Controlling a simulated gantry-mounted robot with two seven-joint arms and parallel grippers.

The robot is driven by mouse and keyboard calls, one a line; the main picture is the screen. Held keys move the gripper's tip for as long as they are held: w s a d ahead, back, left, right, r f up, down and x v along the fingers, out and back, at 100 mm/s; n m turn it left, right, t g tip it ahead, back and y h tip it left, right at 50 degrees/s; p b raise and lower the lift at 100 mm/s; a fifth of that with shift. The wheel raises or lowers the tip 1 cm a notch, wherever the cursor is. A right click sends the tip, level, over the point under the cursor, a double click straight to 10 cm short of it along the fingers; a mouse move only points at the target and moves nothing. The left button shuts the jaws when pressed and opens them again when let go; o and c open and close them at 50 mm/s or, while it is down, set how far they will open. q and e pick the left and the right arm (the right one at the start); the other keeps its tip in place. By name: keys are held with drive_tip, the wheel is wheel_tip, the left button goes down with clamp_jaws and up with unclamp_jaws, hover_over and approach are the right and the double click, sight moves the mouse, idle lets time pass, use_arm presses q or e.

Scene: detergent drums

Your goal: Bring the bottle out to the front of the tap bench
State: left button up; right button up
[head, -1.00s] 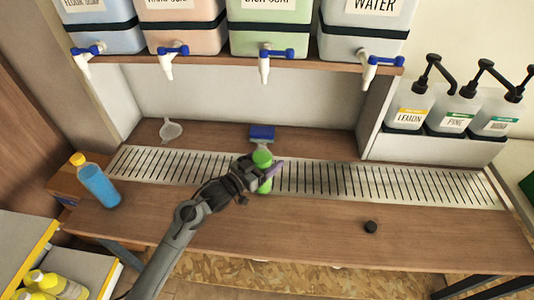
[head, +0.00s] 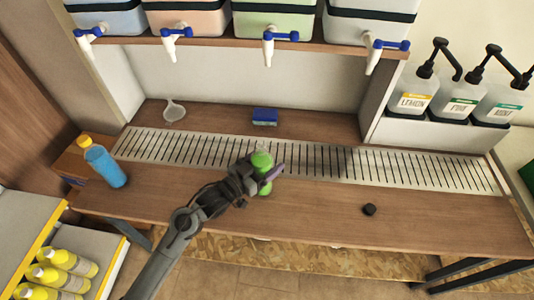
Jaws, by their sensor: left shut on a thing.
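A bottle with green contents (head: 262,160) is in my left gripper (head: 268,174), which is shut around it. The bottle is upright, and the gripper hides part of it. It is over the front edge of the drip grate (head: 330,162), near the middle of the tap bench (head: 310,206). I cannot tell whether its base touches the bench. My right gripper is not in view.
A blue bottle with a yellow cap (head: 105,167) stands at the bench's left end. A small black cap (head: 369,209) lies on the front right. A blue sponge (head: 265,117) and a clear funnel (head: 174,111) lie behind the grate. The bench front has free room.

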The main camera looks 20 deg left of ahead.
sight(261, 175)
use_arm(q)
drive_tip(key=shift+s+d+r+p, duration=0.1)
drive_tip(key=shift+s+d+p, duration=0.15)
drive_tip(key=shift+s+p, duration=0.45)
drive_tip(key=shift+s+d+r+p, duration=0.1)
drive_tip(key=shift+s+d+p, duration=0.15)
drive_tip(key=shift+s, duration=0.8)
drive_tip(key=shift+f, duration=0.15)
